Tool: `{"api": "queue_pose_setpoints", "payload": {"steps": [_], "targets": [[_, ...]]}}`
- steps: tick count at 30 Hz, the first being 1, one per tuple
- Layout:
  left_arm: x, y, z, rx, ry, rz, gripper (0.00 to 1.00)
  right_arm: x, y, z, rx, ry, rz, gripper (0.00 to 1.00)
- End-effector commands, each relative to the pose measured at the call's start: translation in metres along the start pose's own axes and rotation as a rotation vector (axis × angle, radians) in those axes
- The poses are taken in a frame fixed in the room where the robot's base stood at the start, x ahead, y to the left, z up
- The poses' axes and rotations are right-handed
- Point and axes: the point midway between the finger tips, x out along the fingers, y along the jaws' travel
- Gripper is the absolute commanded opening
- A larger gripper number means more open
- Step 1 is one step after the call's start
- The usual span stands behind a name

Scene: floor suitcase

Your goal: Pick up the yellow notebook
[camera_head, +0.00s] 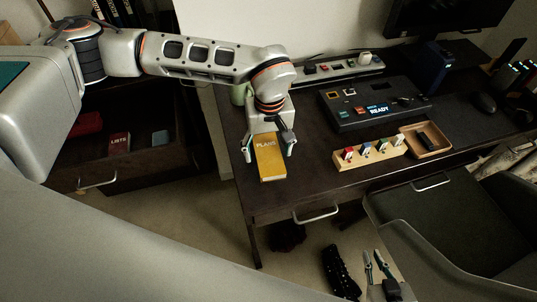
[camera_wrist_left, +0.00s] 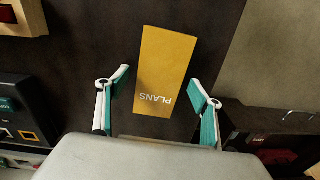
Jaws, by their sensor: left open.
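The yellow notebook (camera_head: 270,163), marked "PLANS", lies flat on the dark desk near its left front corner. It also shows in the left wrist view (camera_wrist_left: 165,65). My left gripper (camera_head: 270,153) is over the notebook from the back, open, with one finger on each side of it. In the left wrist view the fingers (camera_wrist_left: 162,88) stand apart on both sides of the notebook's lettered end, with gaps between. My right gripper (camera_head: 375,262) is low at the bottom of the head view, in front of the desk, its two fingers apart and nothing between them.
On the desk (camera_head: 300,192), a wooden block with coloured pieces (camera_head: 352,160), a wooden tray (camera_head: 432,147) and a black "READY" console (camera_head: 365,115) lie right of the notebook. An open drawer (camera_head: 150,165) holds a red "LISTS" book (camera_head: 119,145). A chair (camera_head: 450,225) stands at right.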

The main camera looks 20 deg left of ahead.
Motion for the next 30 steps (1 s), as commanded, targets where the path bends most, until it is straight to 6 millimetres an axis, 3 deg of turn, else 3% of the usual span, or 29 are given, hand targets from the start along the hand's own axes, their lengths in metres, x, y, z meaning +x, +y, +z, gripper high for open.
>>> {"api": "queue_pose_setpoints", "payload": {"steps": [1, 5, 6, 20, 25, 30], "targets": [[0.000, 0.000, 0.000, 0.000, 0.000, 0.000, 0.58, 0.000, 0.001, -0.001, 0.000, 0.002, 0.001, 0.13], [0.000, 0.000, 0.000, 0.000, 0.000, 0.000, 0.24, 0.001, 0.001, -0.002, -0.001, 0.004, 0.001, 0.13], [0.000, 0.000, 0.000, 0.000, -0.001, 0.000, 0.22, 0.001, 0.001, -0.002, -0.001, 0.004, 0.002, 0.13], [-0.009, 0.000, 0.000, 0.000, 0.000, 0.001, 0.22, 0.001, 0.000, -0.003, -0.002, 0.004, -0.001, 0.13], [-0.033, 0.000, -0.001, 0.001, 0.003, 0.003, 0.22, -0.001, -0.001, -0.003, 0.000, 0.002, -0.003, 0.13], [-0.075, 0.000, -0.002, 0.001, 0.007, 0.005, 0.22, -0.003, -0.003, -0.001, 0.004, -0.004, -0.007, 0.13]]}}
